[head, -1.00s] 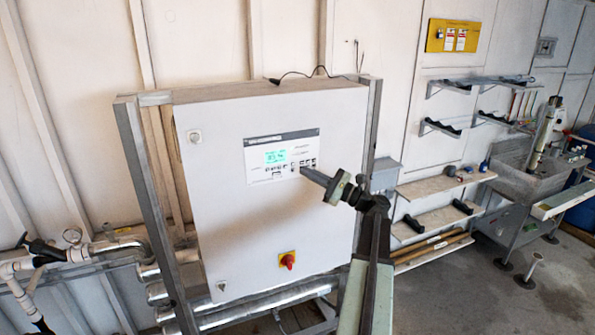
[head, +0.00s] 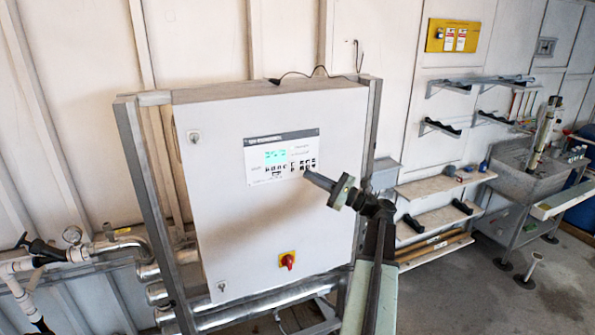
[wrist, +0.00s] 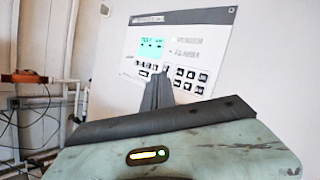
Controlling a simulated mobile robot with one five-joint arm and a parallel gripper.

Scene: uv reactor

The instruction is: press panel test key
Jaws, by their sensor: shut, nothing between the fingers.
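The control panel (head: 255,150) is a pale plate with a green lit display (head: 274,156) on the front of a white cabinet. Two groups of small dark keys (head: 304,164) sit below and right of the display. Which one is the test key is too small to read. My gripper (head: 306,175) is shut and empty, its tips just below the right key group. In the wrist view the panel (wrist: 212,38) is close ahead, and the shut fingers (wrist: 159,78) point between the left keys and the right keys (wrist: 191,80), hiding part of that row. I cannot tell whether they touch.
The white cabinet (head: 225,235) stands in a grey metal frame (head: 150,190). Shelves (head: 440,185) and a sink (head: 520,175) are at the right. Pipes (head: 125,245) run at the left.

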